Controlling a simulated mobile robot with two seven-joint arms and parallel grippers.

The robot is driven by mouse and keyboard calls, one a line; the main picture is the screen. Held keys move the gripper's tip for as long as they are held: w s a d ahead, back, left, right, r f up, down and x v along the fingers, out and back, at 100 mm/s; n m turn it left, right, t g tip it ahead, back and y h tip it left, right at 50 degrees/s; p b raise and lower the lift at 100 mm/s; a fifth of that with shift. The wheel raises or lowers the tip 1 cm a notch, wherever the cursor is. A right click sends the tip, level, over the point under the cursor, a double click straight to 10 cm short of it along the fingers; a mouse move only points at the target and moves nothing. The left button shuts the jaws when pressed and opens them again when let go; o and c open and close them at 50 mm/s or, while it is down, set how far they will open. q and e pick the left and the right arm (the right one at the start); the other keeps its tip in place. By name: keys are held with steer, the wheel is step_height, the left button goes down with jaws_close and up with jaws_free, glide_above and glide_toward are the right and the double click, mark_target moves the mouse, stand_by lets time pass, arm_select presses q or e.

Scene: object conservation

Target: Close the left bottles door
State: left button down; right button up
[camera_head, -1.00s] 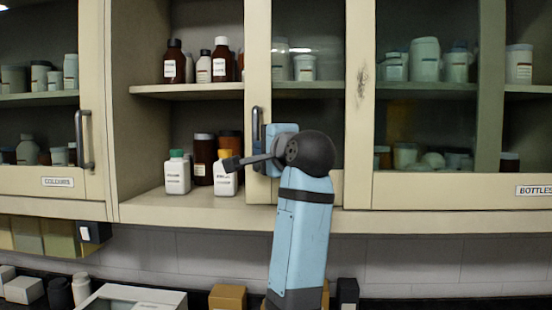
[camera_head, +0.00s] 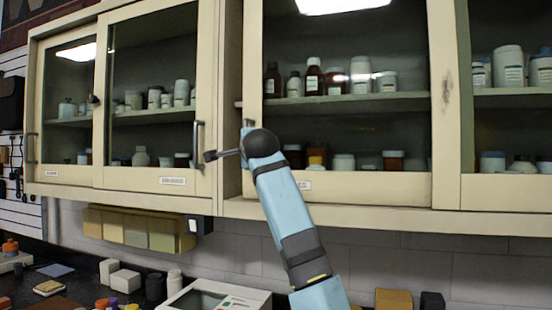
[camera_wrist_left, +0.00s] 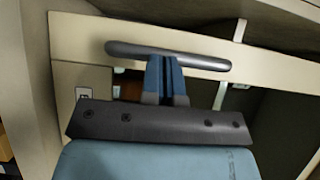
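The left bottles door (camera_head: 345,198) is a cream-framed glass sliding door in the middle of the head view. Its left edge stands near the cabinet post, with a narrow dark gap between them. Bottles show behind its glass. My left gripper (camera_head: 246,140) is at the door's dark handle, mostly hidden by my own wrist. In the left wrist view, the blue fingers (camera_wrist_left: 165,80) are close together and their tips reach the handle (camera_wrist_left: 195,58), side by side along it. They appear shut at the handle rather than clamped around it. My right gripper is not in view.
Another glass door with a handle (camera_head: 198,145) is closed at the left. A further glass door (camera_head: 510,195) is at the right. Below are a bin row (camera_head: 140,232), a white device (camera_head: 215,300) and boxes (camera_head: 394,299) on the counter.

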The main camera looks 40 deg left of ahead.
arm_select(q)
steer(key=shift+s+a+b, duration=0.25)
steer(key=shift+s+a, duration=0.15)
steer(key=shift+a, duration=0.5)
steer(key=shift+s+a+b, duration=0.2)
steer(key=shift+s+a, duration=0.2)
steer(key=shift+a, duration=0.45)
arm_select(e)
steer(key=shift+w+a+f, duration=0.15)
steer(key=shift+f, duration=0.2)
arm_select(q)
steer(key=w+d+b+v, duration=0.1)
steer(key=w+b+v, duration=0.1)
steer(key=v, duration=1.1)
steer(key=shift+b, duration=0.45)
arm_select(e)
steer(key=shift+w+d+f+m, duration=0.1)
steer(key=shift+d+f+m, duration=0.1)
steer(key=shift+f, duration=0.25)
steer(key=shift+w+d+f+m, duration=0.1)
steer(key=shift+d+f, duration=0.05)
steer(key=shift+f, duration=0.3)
arm_select(q)
steer(key=shift+w, duration=0.15)
